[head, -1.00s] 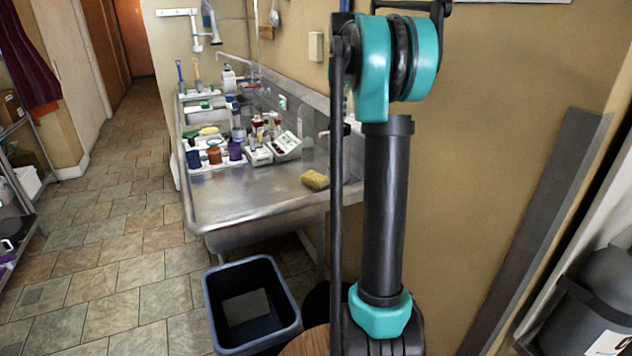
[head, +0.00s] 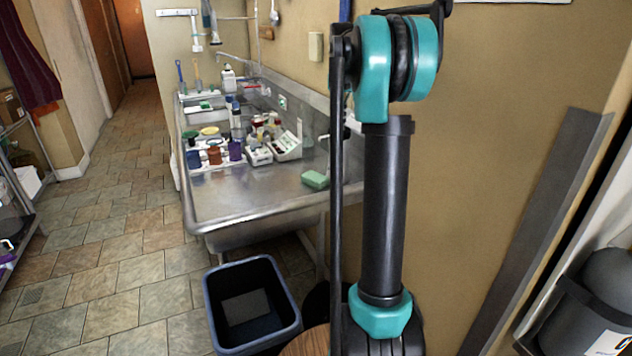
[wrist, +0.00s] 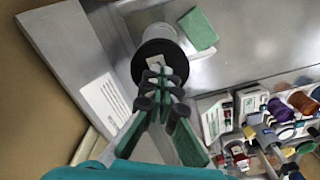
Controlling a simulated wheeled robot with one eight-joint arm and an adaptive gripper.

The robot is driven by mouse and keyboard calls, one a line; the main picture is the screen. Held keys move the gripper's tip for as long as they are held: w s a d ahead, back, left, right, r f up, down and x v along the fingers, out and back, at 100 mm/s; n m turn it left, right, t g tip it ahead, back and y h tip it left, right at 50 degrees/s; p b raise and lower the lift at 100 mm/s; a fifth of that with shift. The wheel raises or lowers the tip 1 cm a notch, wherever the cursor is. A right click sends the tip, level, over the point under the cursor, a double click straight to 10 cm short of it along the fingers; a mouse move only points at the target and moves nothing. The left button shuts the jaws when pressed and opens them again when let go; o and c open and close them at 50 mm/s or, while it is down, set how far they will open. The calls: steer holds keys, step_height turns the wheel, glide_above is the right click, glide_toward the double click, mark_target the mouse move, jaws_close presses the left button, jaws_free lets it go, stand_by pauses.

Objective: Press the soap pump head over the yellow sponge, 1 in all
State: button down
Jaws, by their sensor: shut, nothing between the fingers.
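The soap pump (wrist: 150,48) shows in the wrist view as a round, pale body with a wide dark disc and a small pale square on it. My gripper (wrist: 163,77) is shut and empty, its fingertips over the near part of the dark disc. I cannot tell whether they touch it. The sponge (wrist: 198,29) lies on the steel counter just beside the pump. It looks green now; in the head view it is also green (head: 315,180). In the head view my arm hides the pump and my gripper.
The steel sink counter (head: 245,200) runs along the wall, with bare metal in front. Several bottles and small devices (head: 262,152) stand farther along it; they show at lower right in the wrist view. A dark bin (head: 250,325) stands on the floor before the counter.

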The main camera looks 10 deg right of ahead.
steer(key=shift+r, duration=1.55)
steer(key=shift+r, duration=3)
